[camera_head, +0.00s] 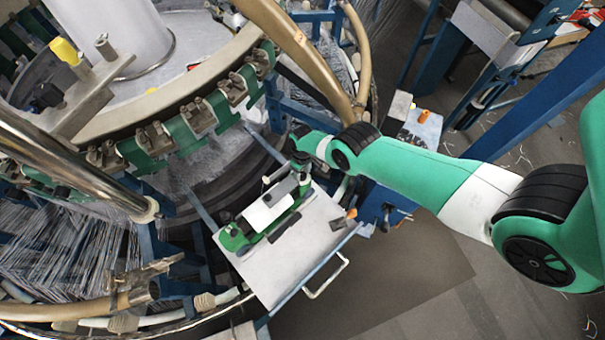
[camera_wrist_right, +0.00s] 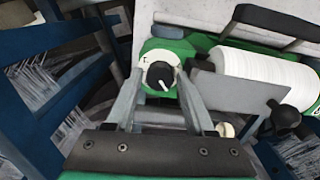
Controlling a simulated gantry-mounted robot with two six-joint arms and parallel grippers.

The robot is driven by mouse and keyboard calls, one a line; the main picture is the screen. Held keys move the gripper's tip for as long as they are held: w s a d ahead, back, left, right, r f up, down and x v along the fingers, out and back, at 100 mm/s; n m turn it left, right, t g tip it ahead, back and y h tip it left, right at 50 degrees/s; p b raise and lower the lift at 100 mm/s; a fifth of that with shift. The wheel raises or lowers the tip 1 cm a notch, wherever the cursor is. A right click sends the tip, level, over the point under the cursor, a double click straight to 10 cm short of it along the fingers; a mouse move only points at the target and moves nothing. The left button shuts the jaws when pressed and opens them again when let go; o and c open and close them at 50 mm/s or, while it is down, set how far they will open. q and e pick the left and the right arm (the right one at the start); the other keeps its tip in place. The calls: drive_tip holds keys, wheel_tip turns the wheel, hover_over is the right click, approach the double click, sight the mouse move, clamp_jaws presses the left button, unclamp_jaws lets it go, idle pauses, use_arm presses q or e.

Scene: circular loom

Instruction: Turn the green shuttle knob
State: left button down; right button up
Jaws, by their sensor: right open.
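The green shuttle (camera_head: 236,238) lies on a pale tray and carries a white yarn spool (camera_head: 270,207). In the right wrist view the spool (camera_wrist_right: 266,72) shows at the right. The round shuttle knob (camera_wrist_right: 157,76) has a dark face with a white pointer mark and a pale rim, set on the green shuttle end. My right gripper (camera_wrist_right: 160,84) is open, with one finger on each side of the knob in that view. I cannot tell whether the fingers touch it. In the head view my right gripper (camera_head: 297,170) is over the shuttle's far end, where the knob cannot be made out. My left gripper is not in view.
The pale tray (camera_head: 325,240) has a metal handle (camera_head: 328,278) at its front. An orange-tipped item (camera_head: 351,213) is at its right edge. The loom ring with green clamps (camera_head: 185,130) and blue frame bars stand close to the left. Open floor lies to the lower right.

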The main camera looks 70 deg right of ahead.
clamp_jaws()
drive_tip(key=shift+m, duration=0.3)
drive_tip(key=m, duration=1.1)
drive_tip(key=shift+m, duration=2)
